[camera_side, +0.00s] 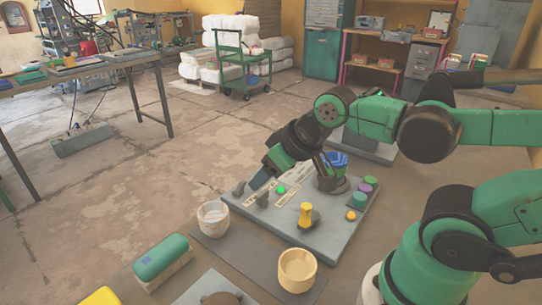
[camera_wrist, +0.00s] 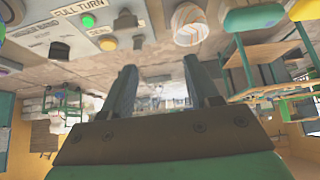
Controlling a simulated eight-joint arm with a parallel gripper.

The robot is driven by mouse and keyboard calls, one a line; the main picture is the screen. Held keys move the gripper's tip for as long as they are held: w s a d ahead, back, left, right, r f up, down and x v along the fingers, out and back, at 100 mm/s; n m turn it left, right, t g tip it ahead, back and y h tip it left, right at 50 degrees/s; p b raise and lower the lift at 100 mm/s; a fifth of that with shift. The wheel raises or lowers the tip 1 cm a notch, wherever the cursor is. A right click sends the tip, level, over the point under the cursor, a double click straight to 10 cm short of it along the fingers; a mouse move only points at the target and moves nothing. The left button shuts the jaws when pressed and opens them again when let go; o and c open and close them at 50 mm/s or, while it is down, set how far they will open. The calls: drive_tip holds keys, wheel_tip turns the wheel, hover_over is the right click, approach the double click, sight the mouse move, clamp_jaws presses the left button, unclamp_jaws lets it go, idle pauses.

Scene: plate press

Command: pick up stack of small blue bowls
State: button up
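The stack of small blue bowls (camera_side: 338,160) shows in the side view, blue with some green. It sits above a dark round plate on the grey control panel (camera_side: 333,231), to the right of my gripper and partly hidden by my wrist. My gripper (camera_side: 257,184) is tilted down to the left over the panel's far left part, apart from the stack. In the wrist view my gripper (camera_wrist: 163,76) has its two dark fingers spread with nothing held between them. I cannot make out the stack for sure in the wrist view.
The panel carries a yellow lever (camera_side: 305,214), dark knobs, a lit green button (camera_side: 281,189), and green and purple buttons at right. A striped white cup (camera_side: 213,218), a wooden cup (camera_side: 297,270) and a green-topped block (camera_side: 161,257) stand in front.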

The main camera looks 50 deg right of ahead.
sight(335, 158)
drive_tip(key=o, duration=0.6)
drive_tip(key=shift+c, duration=0.2)
drive_tip(key=d+f+m+g, duration=0.1)
drive_tip(key=d+g, duration=0.1)
drive_tip(key=d, duration=0.4)
drive_tip(key=s+d+f+m+g, duration=0.1)
drive_tip(key=d+g, duration=0.1)
drive_tip(key=d, duration=0.5)
drive_tip(key=s+d+f+m+g, duration=0.1)
drive_tip(key=d+g, duration=0.2)
drive_tip(key=d, duration=0.4)
drive_tip(key=shift+s+d+f+m, duration=0.15)
drive_tip(key=shift+s+f+m, duration=0.1)
drive_tip(key=shift+m, duration=0.05)
drive_tip(key=shift+s+d+f, duration=0.15)
drive_tip(key=shift+d, duration=0.15)
drive_tip(key=shift+f, duration=2.8)
